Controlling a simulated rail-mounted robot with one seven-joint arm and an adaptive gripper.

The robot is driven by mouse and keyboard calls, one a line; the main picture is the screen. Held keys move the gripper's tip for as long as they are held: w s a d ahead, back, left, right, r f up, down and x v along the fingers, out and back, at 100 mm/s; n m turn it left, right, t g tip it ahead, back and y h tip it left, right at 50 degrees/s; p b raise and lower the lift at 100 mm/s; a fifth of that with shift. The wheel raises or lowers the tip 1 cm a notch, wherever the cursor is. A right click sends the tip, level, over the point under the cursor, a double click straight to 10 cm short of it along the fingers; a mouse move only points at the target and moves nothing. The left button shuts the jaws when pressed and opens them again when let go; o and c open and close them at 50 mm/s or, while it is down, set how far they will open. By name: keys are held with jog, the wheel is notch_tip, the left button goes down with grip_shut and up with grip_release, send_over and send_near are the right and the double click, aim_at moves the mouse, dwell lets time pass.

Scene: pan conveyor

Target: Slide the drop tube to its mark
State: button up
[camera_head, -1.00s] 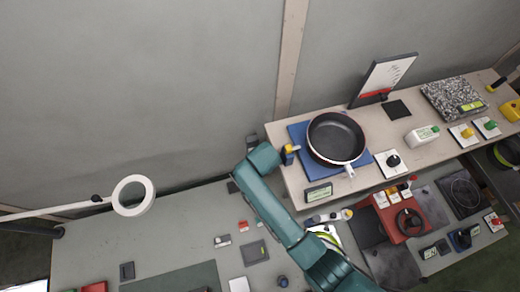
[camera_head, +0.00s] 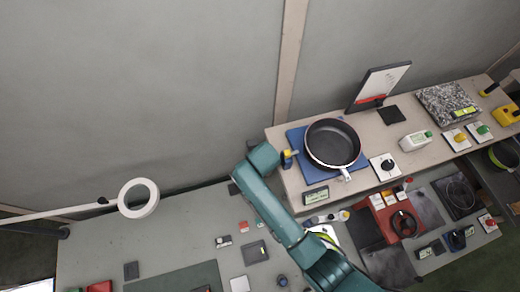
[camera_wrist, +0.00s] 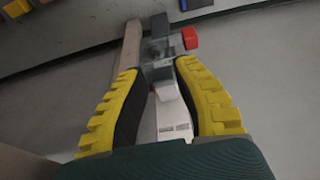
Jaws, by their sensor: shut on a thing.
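In the wrist view, my gripper (camera_wrist: 159,72) has yellow-and-black fingers closed on a small pale grey piece (camera_wrist: 166,88). The piece joins a clear grey bracket (camera_wrist: 158,52) with a red knob (camera_wrist: 190,38) at its right. It looks like part of the drop tube, but I cannot tell for sure. A white strip with printed lines (camera_wrist: 174,130) lies below it, between the fingers. I cannot make out which line is the mark. In the head view my teal arm reaches across the lower middle, and the gripper's fingertips cannot be made out there.
In the head view, a black pan (camera_head: 333,143) sits on a blue mat (camera_head: 296,137) on the raised bench. A framed white board (camera_head: 383,82) stands behind it. A white ring on a pole (camera_head: 138,198) is at left. A red unit with a dark wheel (camera_head: 397,216) is at lower right.

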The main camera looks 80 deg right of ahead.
jog(key=shift+p+v, duration=0.65)
jog(key=shift+v, duration=0.15)
jog(key=shift+w+d+r, duration=0.1)
jog(key=shift+d+r, duration=0.05)
jog(key=shift+r, duration=0.2)
jog(key=shift+r+p, duration=0.55)
jog(key=shift+r, duration=0.1)
jog(key=o, duration=1.8)
jog(key=shift+f, duration=0.1)
